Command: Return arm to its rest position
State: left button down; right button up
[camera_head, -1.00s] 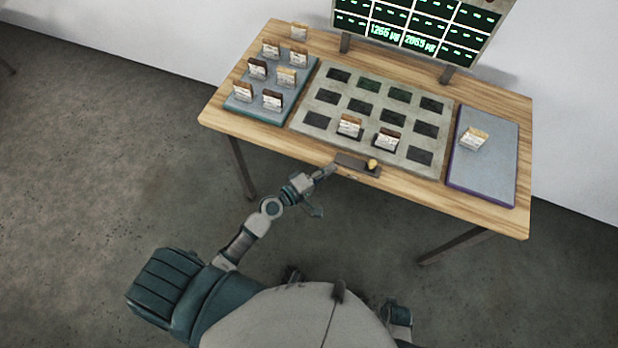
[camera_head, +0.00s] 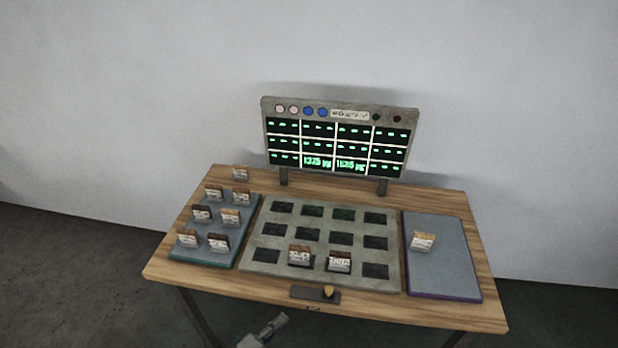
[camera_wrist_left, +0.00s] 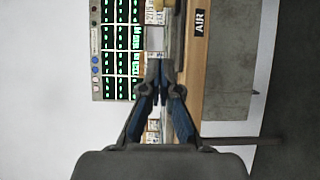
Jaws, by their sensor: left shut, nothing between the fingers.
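My left gripper (camera_head: 270,328) shows at the bottom edge of the head view, in front of and below the table's front edge. In the left wrist view its fingers (camera_wrist_left: 161,66) come together at the tips, shut with nothing between them. The wooden table (camera_head: 215,282) lies beyond the fingertips there. Most of my left arm is outside the head view. My right gripper is in neither view.
A grey grid plate (camera_head: 252,243) holds two small cards. A left tray (camera_head: 240,230) carries several cards and a right tray (camera_head: 445,270) one. A dark bar with a yellow knob (camera_head: 328,292) sits at the front edge. A display (camera_head: 340,140) stands behind.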

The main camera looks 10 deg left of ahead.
pick_arm(q)
jog(key=s+a+f+m+g+y+p, duration=0.15)
jog(key=s+f+m+g, duration=0.25)
jog(key=f, duration=0.8)
jog(key=s+a+f+m+g+y+p, duration=0.1)
jog(key=s+f+m+g+y, duration=0.3)
jog(key=f, duration=0.9)
jog(key=s+a+f+m+g+y, duration=0.2)
jog(key=s+f+m, duration=0.1)
jog(key=s+f, duration=0.3)
jog(key=s+a+f+m+g+y+p, duration=0.1)
jog(key=s+a+f+m+g+y, duration=0.1)
jog(key=s+f, duration=0.5)
jog(key=shift+s+f+m+g, duration=0.15)
jog(key=shift+s+m+g, duration=0.4)
jog(key=shift+s, duration=1.6)
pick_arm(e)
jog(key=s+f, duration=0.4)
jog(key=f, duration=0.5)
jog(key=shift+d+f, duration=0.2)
